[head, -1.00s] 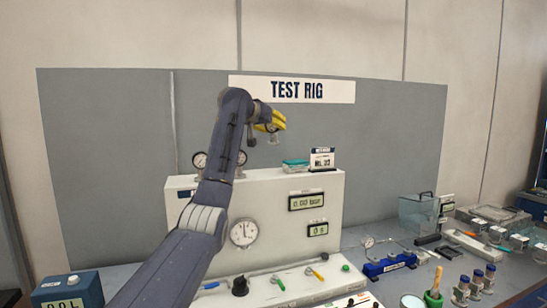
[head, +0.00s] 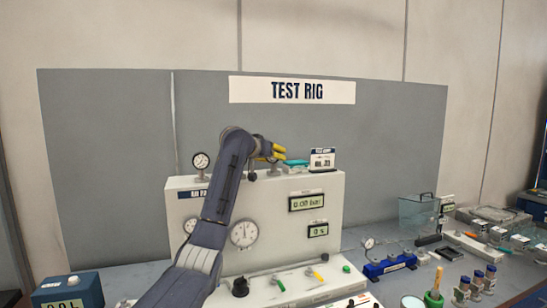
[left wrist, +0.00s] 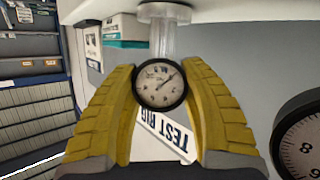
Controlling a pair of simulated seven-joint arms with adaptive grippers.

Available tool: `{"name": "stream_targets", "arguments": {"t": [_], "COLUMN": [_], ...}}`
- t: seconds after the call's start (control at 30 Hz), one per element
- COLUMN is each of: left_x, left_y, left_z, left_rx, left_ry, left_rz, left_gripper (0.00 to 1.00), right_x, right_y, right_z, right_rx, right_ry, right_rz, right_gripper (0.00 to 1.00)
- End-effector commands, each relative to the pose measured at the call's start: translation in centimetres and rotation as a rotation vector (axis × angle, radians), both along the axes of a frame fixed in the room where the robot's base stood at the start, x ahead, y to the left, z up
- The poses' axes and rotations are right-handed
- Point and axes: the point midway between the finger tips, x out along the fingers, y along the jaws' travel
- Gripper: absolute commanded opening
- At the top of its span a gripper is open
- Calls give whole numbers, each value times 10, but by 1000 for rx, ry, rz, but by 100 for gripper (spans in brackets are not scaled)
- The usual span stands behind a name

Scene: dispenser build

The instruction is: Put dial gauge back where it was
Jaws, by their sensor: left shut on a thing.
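The dial gauge (left wrist: 159,84), a small round white face with a black rim, is between the yellow fingers of my left gripper (head: 281,151). The fingers are shut on its sides. In the left wrist view, which is upside down, a clear stem (left wrist: 162,38) with a round flange runs from the gauge to the white top of the test rig. The rig (head: 270,215) stands below the gripper in the head view. I cannot tell whether the flange rests on it. The gauge is hidden by my gripper in the head view. My right gripper is not in view.
A black-rimmed gauge (head: 201,160) stands on the rig's top left; a larger dial (left wrist: 305,130) is close beside my gripper. A teal-and-white box (head: 295,166) and a small sign (head: 322,159) stand just to the right. A blue stand (head: 390,265) is on the bench.

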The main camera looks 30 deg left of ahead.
Motion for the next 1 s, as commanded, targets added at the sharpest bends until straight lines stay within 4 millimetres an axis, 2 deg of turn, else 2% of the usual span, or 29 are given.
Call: {"name": "stream_targets", "arguments": {"t": [0.37, 0.4, 0.6, 0.9, 1.0], "left_x": [0, 0, 0, 0, -7], "left_y": [0, 0, 0, 0, 0], "left_z": [-3, -4, -3, -1, 1], "left_rx": [0, 0, 0, 0, 1], "left_ry": [-3, -2, -2, -2, -3], "left_rz": [0, 0, 0, -1, -1], "left_gripper": [0, 46, 67, 67, 67], "right_x": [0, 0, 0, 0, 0], "right_y": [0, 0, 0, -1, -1], "right_z": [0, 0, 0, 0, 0], "right_rx": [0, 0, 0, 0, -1], "right_ry": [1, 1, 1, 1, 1], "right_rz": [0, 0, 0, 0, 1], "right_gripper": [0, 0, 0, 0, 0]}}
